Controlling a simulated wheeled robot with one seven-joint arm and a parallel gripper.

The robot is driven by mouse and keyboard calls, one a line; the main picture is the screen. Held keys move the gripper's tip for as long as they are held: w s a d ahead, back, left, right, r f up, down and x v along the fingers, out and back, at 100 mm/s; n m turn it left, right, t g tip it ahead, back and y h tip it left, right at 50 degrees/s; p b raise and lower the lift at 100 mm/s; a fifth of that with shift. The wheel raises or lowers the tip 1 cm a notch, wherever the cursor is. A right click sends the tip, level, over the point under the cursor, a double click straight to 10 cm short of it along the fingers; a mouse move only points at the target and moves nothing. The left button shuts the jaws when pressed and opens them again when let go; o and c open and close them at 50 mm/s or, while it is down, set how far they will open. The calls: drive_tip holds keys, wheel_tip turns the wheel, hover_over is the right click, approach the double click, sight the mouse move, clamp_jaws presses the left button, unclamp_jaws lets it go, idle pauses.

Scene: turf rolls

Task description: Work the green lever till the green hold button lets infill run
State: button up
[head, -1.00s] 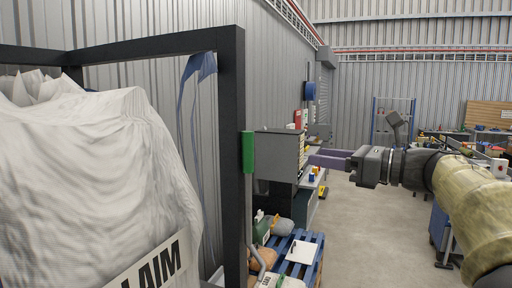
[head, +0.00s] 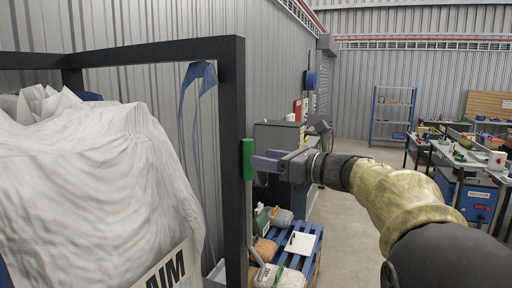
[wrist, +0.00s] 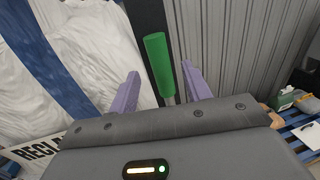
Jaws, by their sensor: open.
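The green lever (head: 248,158) has a green grip on a grey rod and stands upright beside the black frame post (head: 232,130). In the wrist view the green grip (wrist: 158,64) lies between the two purple fingers, with space on both sides. My gripper (head: 262,166) is open at the lever, its fingers reaching left to the grip in the head view. It also shows in the wrist view (wrist: 160,90). A pill-shaped panel with a lit strip and a green light (wrist: 146,169) sits on my gripper's body. I cannot make out a green hold button.
A large white bulk bag (head: 100,180) hangs inside the black frame at left. A blue pallet (head: 305,250) with sacks and a white sheet (head: 300,243) stands below my gripper. A grey cabinet (head: 278,136) stands behind it. Open floor lies at right centre.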

drive_tip(key=p+x, duration=0.1)
drive_tip(key=x, duration=0.3)
drive_tip(key=shift+s, duration=0.1)
clamp_jaws()
